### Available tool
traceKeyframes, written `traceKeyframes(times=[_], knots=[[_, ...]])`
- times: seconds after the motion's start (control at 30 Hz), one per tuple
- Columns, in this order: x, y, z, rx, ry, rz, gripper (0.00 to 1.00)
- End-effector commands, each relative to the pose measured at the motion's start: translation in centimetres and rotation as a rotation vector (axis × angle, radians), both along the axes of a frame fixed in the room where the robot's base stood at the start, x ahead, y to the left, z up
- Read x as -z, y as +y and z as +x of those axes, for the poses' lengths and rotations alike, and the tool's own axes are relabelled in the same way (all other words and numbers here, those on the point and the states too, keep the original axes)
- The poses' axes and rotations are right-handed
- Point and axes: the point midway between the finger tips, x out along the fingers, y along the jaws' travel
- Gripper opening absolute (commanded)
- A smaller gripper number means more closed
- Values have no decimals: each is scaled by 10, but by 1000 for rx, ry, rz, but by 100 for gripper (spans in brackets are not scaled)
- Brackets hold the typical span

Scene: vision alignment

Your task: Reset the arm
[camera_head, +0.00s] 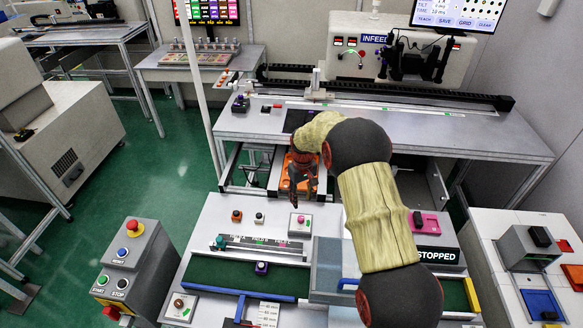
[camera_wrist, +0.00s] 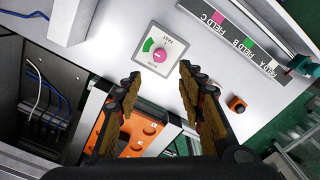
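My gripper (camera_head: 297,178) hangs at the end of my bent arm, fingers pointing down, over an orange plate in the drawer-like frame below the bench in the head view. In the wrist view my gripper (camera_wrist: 159,74) is open, with two brown-padded fingers spread apart and nothing between them. Past the fingertips is a white dial plate with a pink knob (camera_wrist: 158,57), which also shows in the head view (camera_head: 301,219). The orange plate (camera_wrist: 133,145) with holes lies partly hidden behind the fingers. My arm covers part of the front panel.
The front panel carries an orange button (camera_head: 236,215), a teal knob (camera_head: 220,241) and a purple knob (camera_head: 262,267). A grey button box (camera_head: 128,262) stands at left. The bench (camera_head: 470,132) with the INFEED machine (camera_head: 400,55) is behind. A "STOPPED" display (camera_head: 436,254) is right of my arm.

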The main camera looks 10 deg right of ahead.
Motion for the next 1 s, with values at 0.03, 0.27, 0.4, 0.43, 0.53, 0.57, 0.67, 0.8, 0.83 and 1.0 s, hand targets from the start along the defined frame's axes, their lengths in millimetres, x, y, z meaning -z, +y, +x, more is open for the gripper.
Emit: traceKeyframes(times=[0.03, 0.27, 0.4, 0.43, 0.53, 0.57, 0.67, 0.8, 0.83, 1.0], knots=[[0, 0, 0, 0, 0, 0, 39], [6, 0, -10, 47, 22, -1, 39], [21, 0, -49, 87, 92, -4, 39], [17, 0, -58, 97, 101, -6, 39], [-1, 0, -85, 125, 117, -8, 39], [-7, 0, -92, 132, 118, -8, 39], [-28, -1, -115, 154, 118, -9, 39], [-65, -1, -150, 184, 98, -9, 39], [-73, -1, -158, 190, 92, -9, 39], [-117, -1, -206, 222, 44, -5, 39]])
